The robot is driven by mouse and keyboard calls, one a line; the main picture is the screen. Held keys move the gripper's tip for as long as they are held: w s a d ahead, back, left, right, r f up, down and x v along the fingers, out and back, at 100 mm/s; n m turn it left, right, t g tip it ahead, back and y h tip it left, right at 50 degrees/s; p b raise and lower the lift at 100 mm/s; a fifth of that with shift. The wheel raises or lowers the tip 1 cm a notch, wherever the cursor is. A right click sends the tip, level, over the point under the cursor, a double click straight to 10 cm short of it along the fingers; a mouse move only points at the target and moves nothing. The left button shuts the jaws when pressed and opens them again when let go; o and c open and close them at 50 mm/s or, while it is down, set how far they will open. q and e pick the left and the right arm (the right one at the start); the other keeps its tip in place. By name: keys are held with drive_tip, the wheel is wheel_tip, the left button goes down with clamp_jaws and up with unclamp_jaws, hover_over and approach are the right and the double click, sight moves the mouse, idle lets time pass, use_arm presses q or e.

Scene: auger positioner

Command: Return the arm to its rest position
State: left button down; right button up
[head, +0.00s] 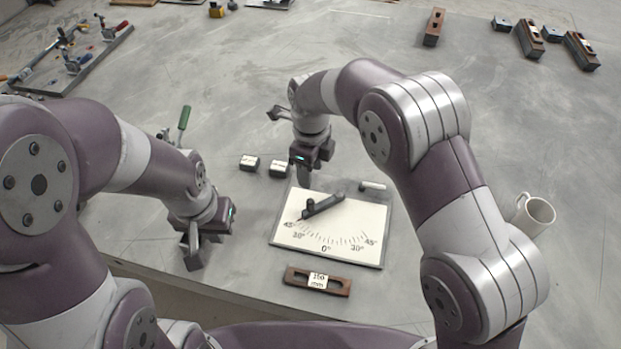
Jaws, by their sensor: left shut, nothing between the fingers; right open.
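A white angle board (355,247) in a grey frame lies on the table, with a scale marked from 45° on the left through 0° to 45° on the right. A dark pointer arm (322,206) lies across its upper half, its thin tip toward the left 45° mark. My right gripper (304,174) is open, above and just beyond the board's upper left edge, apart from the pointer as far as I can see. One of its fingers is hard to make out. My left gripper (192,254) is shut and empty, left of the board near the table's front edge.
Two small blocks (264,165) sit beyond the board. A brown block labelled 150 mm (318,281) lies in front of it. A green-handled tool (184,122) stands behind my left arm. A white mug (534,214) is at right. Clamps and brown blocks lie farther back.

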idle(0.4)
drive_tip(key=s+d+r+n+t, duration=0.1)
drive_tip(key=s+d+r+n, duration=0.2)
drive_tip(key=s+d+n, duration=1.4)
drive_tip(key=d+n, duration=0.3)
drive_tip(key=n, duration=0.3)
drive_tip(key=shift+s, duration=0.2)
